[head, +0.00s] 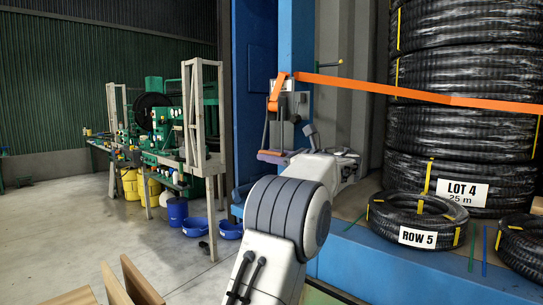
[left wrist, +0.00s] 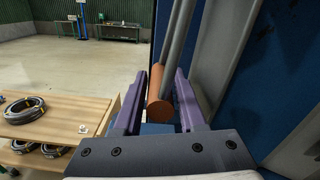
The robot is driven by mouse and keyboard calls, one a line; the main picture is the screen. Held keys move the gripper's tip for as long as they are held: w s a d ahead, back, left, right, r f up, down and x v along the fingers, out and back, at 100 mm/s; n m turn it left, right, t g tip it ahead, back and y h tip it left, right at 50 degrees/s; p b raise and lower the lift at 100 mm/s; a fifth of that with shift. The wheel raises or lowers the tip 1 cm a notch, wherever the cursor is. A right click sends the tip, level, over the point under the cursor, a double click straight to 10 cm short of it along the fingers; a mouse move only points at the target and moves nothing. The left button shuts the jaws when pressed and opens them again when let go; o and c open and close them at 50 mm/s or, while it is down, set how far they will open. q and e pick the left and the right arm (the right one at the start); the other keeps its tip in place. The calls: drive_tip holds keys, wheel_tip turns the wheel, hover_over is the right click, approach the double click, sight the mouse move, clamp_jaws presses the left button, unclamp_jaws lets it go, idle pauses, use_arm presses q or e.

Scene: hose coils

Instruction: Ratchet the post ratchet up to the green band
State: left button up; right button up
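The post ratchet (head: 281,103) is mounted on the blue post (head: 297,40), with its grey handle hanging down. An orange strap (head: 420,92) runs from it to the right across the stacked coils. My left gripper (head: 272,156), with purple fingers, is at the handle's lower end. I cannot make out the green band or the ratchet's indicator. My right gripper is out of view.
Stacked black hose coils (head: 460,125) stand at the right, with a ROW 5 coil (head: 390,222) on the blue-edged platform. A green machine bench (head: 165,120) is at the left. A wooden shelf with coils (left wrist: 60,125) shows in the left wrist view. The floor between is clear.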

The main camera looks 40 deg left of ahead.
use_arm(q)
clamp_jaws()
idle(1.2)
